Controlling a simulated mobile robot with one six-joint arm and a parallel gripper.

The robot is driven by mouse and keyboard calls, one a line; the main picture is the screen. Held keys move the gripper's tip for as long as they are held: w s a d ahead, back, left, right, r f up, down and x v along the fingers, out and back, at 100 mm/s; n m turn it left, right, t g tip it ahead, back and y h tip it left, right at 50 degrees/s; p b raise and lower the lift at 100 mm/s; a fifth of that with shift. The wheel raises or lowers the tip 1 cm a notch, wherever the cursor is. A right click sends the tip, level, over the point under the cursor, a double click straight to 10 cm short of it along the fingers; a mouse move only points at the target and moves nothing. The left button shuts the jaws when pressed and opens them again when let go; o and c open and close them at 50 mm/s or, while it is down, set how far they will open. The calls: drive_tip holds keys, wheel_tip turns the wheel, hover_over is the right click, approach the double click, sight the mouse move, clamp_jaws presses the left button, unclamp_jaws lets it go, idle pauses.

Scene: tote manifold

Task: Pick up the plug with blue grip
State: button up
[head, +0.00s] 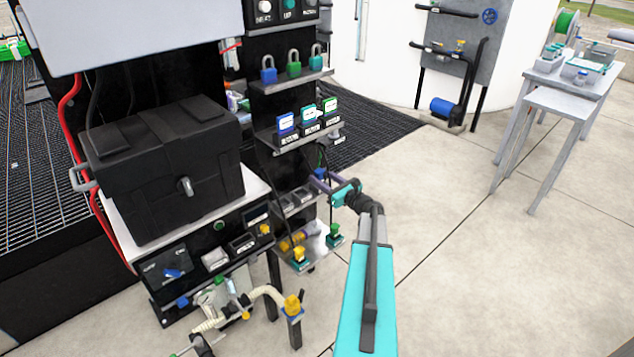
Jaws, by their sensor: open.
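My gripper (318,184) is open at the end of my arm, at the right side of the black rack. A small blue piece (320,173) shows right by its fingers; it looks like the blue-grip plug, but it is partly hidden and too small to be sure. I cannot tell whether the fingers touch it or stand around it. A plug with a yellow grip (299,254) and one with a green grip (334,231) stand on the low shelf below my gripper.
A black case (165,165) sits on the bench at left. Above my gripper, the rack has a shelf of padlocks (294,67) and a shelf of coloured tags (308,118). A yellow-capped post (293,308) stands low in front. Open floor lies to the right.

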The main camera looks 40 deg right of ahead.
sight(320, 171)
drive_tip(key=shift+w, duration=0.95)
drive_tip(key=shift+d, duration=0.1)
clamp_jaws()
drive_tip(key=shift+r, duration=0.1)
drive_tip(key=shift+r, duration=0.5)
drive_tip(key=shift+s+r, duration=0.25)
drive_tip(key=shift+r, duration=0.35)
drive_tip(key=shift+s+r, duration=0.2)
drive_tip(key=shift+r, duration=0.4)
drive_tip(key=s+a, duration=0.2)
drive_tip(key=s, duration=0.5)
drive_tip(key=s+a+r, duration=0.1)
drive_tip(key=s+a, duration=0.1)
drive_tip(key=s, duration=0.5)
drive_tip(key=shift+s+a+r+b, duration=0.2)
drive_tip(key=shift+s+a+b, duration=0.1)
drive_tip(key=shift+b, duration=0.15)
